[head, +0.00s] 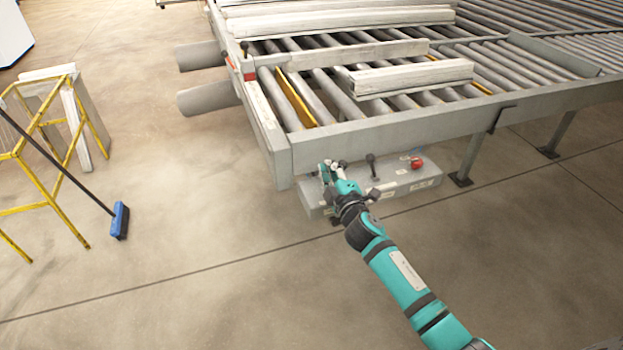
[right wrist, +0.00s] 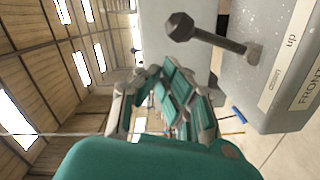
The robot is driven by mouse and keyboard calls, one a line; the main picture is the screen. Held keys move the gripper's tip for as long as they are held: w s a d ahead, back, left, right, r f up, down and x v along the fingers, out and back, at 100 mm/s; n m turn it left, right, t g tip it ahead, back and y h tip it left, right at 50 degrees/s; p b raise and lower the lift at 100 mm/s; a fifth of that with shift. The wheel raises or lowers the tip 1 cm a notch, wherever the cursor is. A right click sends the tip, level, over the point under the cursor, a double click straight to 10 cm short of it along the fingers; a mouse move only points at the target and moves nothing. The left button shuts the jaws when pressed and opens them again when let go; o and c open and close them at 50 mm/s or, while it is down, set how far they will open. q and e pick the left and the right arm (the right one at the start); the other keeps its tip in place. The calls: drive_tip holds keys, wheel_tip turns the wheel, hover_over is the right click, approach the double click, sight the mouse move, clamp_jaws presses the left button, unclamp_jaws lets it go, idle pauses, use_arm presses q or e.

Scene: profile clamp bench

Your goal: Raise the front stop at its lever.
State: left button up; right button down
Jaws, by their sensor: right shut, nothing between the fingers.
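A grey control box (head: 400,183) sits under the near edge of the roller conveyor, with a dark lever (head: 371,160) and a red knob (head: 417,162) on it. In the right wrist view, a dark lever with a thick knob (right wrist: 181,27) sticks out of the box (right wrist: 235,82), beside labels reading "up" and "FRONT". My right gripper (head: 329,172) is at the left end of the box, fingers together and empty. In the wrist view its fingertips (right wrist: 170,85) appear beside the lever, with a gap to the knob. My left gripper is out of view.
The conveyor frame (head: 400,128) overhangs the box. Yellow bars (head: 294,98) lie between its rollers, and white profiles (head: 412,78) rest on top. A yellow stand (head: 45,200) and a blue broom (head: 121,220) are at the left. The floor between is clear.

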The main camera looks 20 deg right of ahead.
drive_tip(key=shift+d+m, duration=0.9)
drive_tip(key=shift+m, duration=0.1)
drive_tip(key=shift+r+p, duration=0.1)
drive_tip(key=shift+p, duration=0.2)
